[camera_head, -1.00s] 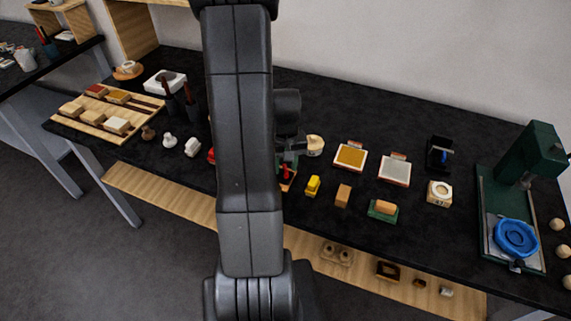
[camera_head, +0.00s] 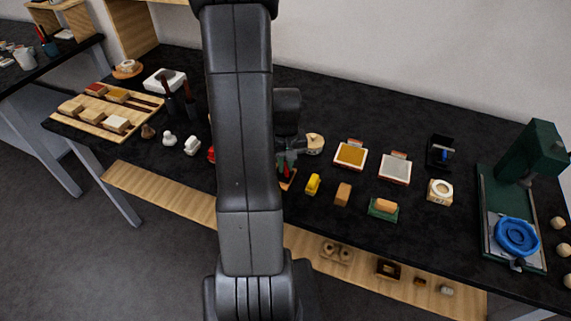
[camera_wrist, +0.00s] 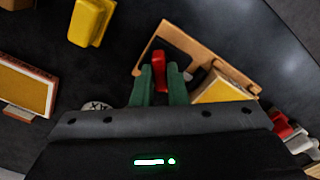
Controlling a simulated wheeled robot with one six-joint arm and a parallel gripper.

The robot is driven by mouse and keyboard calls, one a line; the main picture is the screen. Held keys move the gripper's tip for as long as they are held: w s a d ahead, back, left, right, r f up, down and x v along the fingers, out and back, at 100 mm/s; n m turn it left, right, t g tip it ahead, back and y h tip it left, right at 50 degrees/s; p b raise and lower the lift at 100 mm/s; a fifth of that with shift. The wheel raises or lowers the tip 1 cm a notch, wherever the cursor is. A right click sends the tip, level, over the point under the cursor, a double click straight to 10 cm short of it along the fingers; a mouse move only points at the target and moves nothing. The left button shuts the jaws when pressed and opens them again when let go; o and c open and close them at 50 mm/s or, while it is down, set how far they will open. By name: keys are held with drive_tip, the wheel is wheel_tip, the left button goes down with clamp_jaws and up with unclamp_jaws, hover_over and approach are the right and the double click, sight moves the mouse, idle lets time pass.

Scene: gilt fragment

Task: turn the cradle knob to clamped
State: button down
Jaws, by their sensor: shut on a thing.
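The cradle (camera_wrist: 190,39) is a light wooden frame with a dark inside, just beyond my fingertips in the wrist view. A little of its wood (camera_head: 289,184) shows beside my arm in the head view. A red knob (camera_wrist: 158,64) stands on the cradle. My gripper (camera_wrist: 160,82) has green fingers, one on each side of the red knob, and is shut on it. In the head view my gripper (camera_head: 286,160) is partly hidden by my arm, and the knob is mostly covered. I cannot read any clamp marking on the cradle.
A yellow block (camera_head: 313,184) and a wooden block (camera_head: 343,194) stand right of the cradle. A round pale wooden piece (camera_head: 315,143) is behind. Framed pads (camera_head: 351,156) lie further right, and a green press (camera_head: 535,155) is at the right end.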

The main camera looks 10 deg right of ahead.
sight(286, 166)
drive_tip(key=n+b, duration=0.2)
drive_tip(key=n, duration=0.2)
drive_tip(key=shift+n, duration=0.4)
drive_tip(key=n+b, duration=0.2)
drive_tip(key=n, duration=0.3)
drive_tip(key=shift+r+n, duration=0.1)
drive_tip(key=shift+n, duration=0.3)
drive_tip(key=c, duration=1.4)
unclamp_jaws()
drive_tip(key=shift+c, duration=0.2)
wheel_tip(286, 166, up, 14)
